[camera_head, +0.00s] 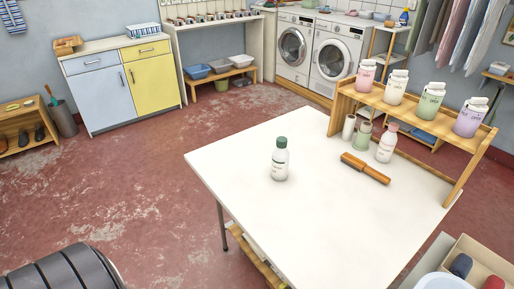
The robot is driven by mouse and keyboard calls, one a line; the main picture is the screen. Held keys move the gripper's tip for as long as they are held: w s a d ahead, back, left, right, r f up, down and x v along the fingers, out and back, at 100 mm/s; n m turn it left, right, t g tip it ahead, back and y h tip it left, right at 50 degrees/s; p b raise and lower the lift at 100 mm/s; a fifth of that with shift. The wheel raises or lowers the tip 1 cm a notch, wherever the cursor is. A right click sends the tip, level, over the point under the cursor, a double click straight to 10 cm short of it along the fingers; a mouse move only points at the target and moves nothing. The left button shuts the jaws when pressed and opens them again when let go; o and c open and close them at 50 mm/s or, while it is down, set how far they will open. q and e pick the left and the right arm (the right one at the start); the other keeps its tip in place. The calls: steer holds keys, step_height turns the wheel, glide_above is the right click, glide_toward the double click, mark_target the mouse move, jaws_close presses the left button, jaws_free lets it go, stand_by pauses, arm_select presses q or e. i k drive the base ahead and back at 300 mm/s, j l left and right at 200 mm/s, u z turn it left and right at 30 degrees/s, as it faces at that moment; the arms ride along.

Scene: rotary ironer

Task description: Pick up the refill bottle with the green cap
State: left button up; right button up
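The refill bottle with the green cap (280,163) stands upright on the white table (235,185). It is a white bottle with a dark green cap and a label, left of the wooden rack and apart from other things. Two other bottles stand near the foot of the rack: a pale green one (362,137) and a white one with a pink cap (387,144). Neither of my grippers is in view.
A wooden rack (410,108) with several pastel jars stands along the table's far right side. The table's left and front parts are clear. A box (470,255) sits at the lower right.

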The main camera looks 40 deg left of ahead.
mark_target(281, 158)
steer(key=i+j+u, duration=0.1)
steer(key=u, duration=0.85)
steer(key=i+j+z, duration=0.1)
steer(key=j+z, duration=0.15)
steer(key=z, duration=0.15)
steer(key=j+z, duration=0.2)
steer(key=z, duration=0.2)
steer(key=j+z, duration=0.4)
steer(key=i+l, duration=0.05)
steer(key=l, duration=0.05)
